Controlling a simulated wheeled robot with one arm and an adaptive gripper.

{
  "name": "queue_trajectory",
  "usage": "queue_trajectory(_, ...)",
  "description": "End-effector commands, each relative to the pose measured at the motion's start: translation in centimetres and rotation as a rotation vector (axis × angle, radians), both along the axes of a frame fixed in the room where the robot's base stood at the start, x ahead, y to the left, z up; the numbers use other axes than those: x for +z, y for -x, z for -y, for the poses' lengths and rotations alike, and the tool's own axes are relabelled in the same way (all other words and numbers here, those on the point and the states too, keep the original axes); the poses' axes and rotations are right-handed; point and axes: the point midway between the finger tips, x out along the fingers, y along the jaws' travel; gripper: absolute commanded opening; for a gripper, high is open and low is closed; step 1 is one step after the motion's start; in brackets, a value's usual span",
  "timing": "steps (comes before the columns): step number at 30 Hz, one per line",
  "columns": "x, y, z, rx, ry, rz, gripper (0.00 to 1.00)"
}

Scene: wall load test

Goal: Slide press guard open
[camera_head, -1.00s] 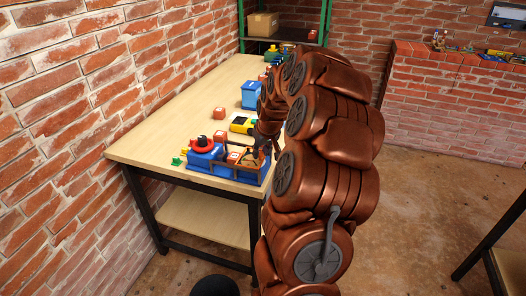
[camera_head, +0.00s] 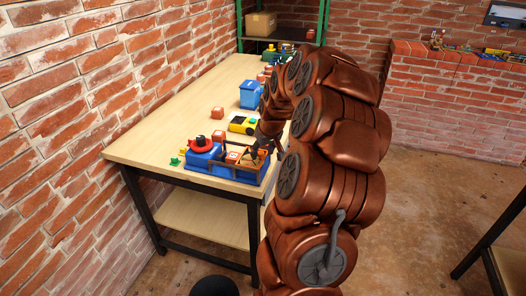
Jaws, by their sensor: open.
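The press (camera_head: 203,158) is a blue unit with a red ring and dark knob on top, at the near end of the workbench. A brown frame (camera_head: 222,167), apparently its guard, runs along its right part, over a blue base (camera_head: 248,177). My gripper (camera_head: 256,153) is small and dark in view, open, just at the right end of the frame. I cannot tell whether its fingers touch the frame. My arm comes in from the right and hides part of the bench behind the gripper.
The wooden workbench (camera_head: 150,140) also holds a red block (camera_head: 217,112), a yellow device (camera_head: 240,124) and a blue bin (camera_head: 250,95). Small green pieces (camera_head: 175,161) lie left of the press. A brick wall borders the bench on the left.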

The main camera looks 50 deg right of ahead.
Motion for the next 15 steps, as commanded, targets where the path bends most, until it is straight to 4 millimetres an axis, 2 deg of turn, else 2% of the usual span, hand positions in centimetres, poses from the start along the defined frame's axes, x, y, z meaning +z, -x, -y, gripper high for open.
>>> queue_trajectory(7, 2.4, 0.9, -0.2, -0.001, 0.002, 0.004, 0.51)
queue_trajectory(15, 7.3, 2.8, -0.8, -0.002, 0.005, 0.006, 0.51)
